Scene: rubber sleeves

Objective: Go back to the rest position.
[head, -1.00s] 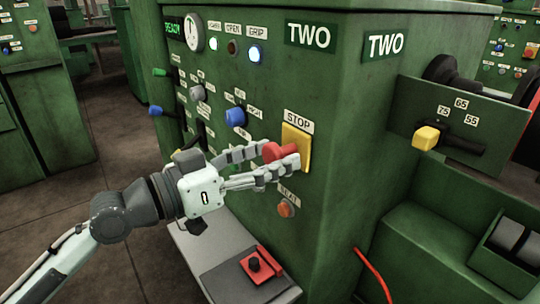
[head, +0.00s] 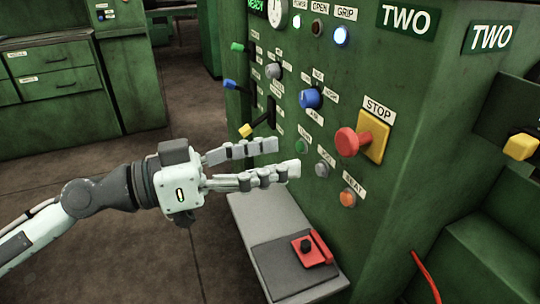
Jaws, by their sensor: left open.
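My left gripper (head: 288,158) is in the middle of the head view, open and empty, its two fingers pointing right toward the green machine panel. A gap shows between the fingertips and the red STOP button (head: 347,142), which stands out on its yellow plate (head: 375,135) to the right. My left arm comes in from the lower left. My right gripper is not in view.
The green machine (head: 440,110) marked TWO fills the right side, with knobs, lamps and levers on its panel. A grey shelf (head: 255,215) below carries a red device with a black knob (head: 307,246). Green drawers (head: 55,75) stand at the back left. Bare floor lies between.

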